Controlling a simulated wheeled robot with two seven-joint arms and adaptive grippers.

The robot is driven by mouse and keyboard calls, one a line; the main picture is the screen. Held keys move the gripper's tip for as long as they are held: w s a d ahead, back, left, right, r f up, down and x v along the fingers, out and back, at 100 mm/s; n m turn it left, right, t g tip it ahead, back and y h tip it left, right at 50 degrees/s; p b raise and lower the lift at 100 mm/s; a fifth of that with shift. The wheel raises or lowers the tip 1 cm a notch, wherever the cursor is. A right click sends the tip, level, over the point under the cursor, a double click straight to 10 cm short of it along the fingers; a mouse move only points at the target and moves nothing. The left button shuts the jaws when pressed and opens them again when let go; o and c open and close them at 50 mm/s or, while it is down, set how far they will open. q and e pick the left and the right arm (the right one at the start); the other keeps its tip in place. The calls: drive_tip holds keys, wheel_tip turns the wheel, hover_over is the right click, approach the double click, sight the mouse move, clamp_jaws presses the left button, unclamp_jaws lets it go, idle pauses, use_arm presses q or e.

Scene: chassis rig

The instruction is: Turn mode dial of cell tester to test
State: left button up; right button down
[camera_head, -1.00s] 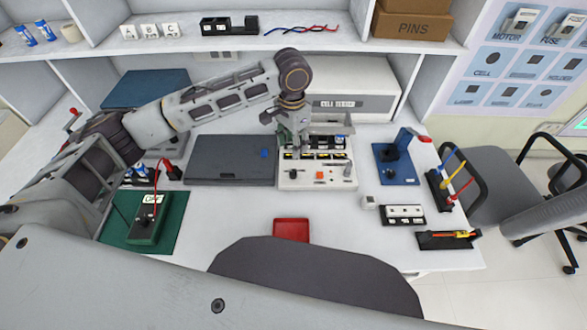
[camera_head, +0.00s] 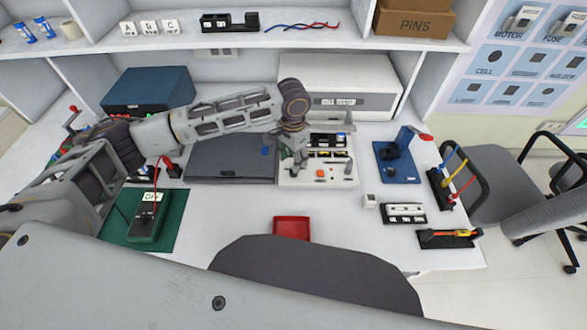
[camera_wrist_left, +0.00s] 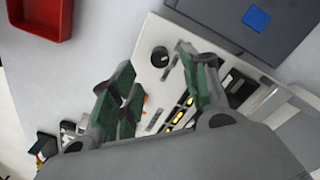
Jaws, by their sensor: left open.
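The cell tester's white panel (camera_head: 345,180) lies at the middle of the bench, with an orange button (camera_head: 320,173) on it. A box behind it bears the words CELL TESTER (camera_head: 338,102). My left gripper (camera_head: 298,168) is low over the panel's left part and hides the dial in the head view. In the left wrist view a round black dial with a white mark (camera_wrist_left: 159,56) shows between the open green-padded fingertips of my left gripper (camera_wrist_left: 154,62). I cannot tell whether they touch it. My right gripper is out of view.
A dark flat panel (camera_head: 230,165) with a blue square lies left of the tester. A green mat with a meter (camera_head: 148,220) is further left. A red tray (camera_head: 291,228) is in front. A blue fixture (camera_head: 397,165) and a battery holder (camera_head: 403,213) stand right.

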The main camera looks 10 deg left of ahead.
use_arm(q)
drive_tip(key=shift+f, duration=2.95)
drive_tip(key=shift+c, duration=0.4)
clamp_jaws()
